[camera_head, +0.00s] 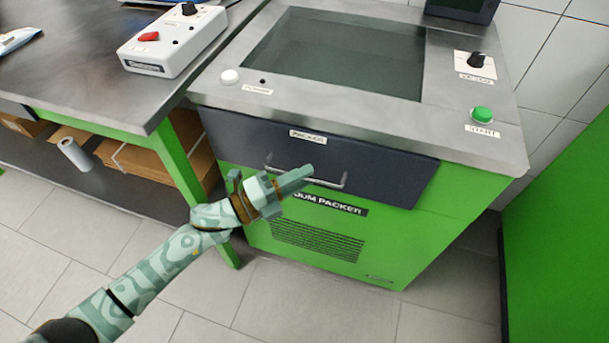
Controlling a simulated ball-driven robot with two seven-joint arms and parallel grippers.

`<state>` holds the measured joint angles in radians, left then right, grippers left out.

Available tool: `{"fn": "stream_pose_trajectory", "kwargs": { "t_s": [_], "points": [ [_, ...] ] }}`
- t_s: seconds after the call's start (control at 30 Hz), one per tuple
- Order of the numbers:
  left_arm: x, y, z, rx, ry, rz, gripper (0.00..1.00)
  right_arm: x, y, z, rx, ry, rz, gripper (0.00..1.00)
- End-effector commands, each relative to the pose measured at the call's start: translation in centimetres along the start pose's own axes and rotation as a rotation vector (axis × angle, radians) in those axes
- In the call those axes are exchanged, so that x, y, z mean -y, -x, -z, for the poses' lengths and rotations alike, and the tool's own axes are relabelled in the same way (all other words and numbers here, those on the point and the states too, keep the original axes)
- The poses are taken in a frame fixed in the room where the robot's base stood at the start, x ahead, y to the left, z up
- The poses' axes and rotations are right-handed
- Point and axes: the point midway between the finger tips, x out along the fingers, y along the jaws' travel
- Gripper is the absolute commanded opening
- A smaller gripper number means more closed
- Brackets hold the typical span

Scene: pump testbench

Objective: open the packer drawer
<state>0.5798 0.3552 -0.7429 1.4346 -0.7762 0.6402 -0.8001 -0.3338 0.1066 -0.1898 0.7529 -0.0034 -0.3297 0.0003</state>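The packer drawer (385,180) is a dark blue-grey front panel below the steel top of the green vacuum packer (400,245). It looks shut. Its metal bar handle (338,184) crosses the lower middle of the panel. My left gripper (290,181), in pale green camouflage, comes in from the lower left and lies in front of the handle, covering its middle. I cannot tell whether it touches the bar, or whether its fingers are open or shut. My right gripper is not in view.
The packer top has a dark glass lid (335,55), a knob (476,60) and a green start button (481,113). A steel table (75,75) with a white control box (172,42) stands to the left. A green panel (560,220) stands at right. Tiled floor lies in front.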

Motion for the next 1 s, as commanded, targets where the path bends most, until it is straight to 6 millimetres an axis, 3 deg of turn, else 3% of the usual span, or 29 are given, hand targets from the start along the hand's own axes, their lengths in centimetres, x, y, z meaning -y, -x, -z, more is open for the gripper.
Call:
{"fn": "stream_pose_trajectory", "kwargs": {
  "t_s": [0.4, 0.5, 0.53, 1.0],
  "points": [
    [0.0, -1.1, 0.0, 0.001, 0.000, -0.001, 0.31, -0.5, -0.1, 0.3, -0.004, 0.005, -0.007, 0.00],
    [0.0, -1.1, 0.0, 0.001, 0.000, -0.001, 0.03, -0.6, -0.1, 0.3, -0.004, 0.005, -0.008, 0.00],
    [0.0, -1.1, 0.0, 0.001, 0.000, -0.001, 0.00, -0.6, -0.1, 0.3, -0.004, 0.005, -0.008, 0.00],
    [0.3, 0.1, 1.1, 0.001, 0.001, -0.004, 0.00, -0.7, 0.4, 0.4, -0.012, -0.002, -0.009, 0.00]
  ]
}}
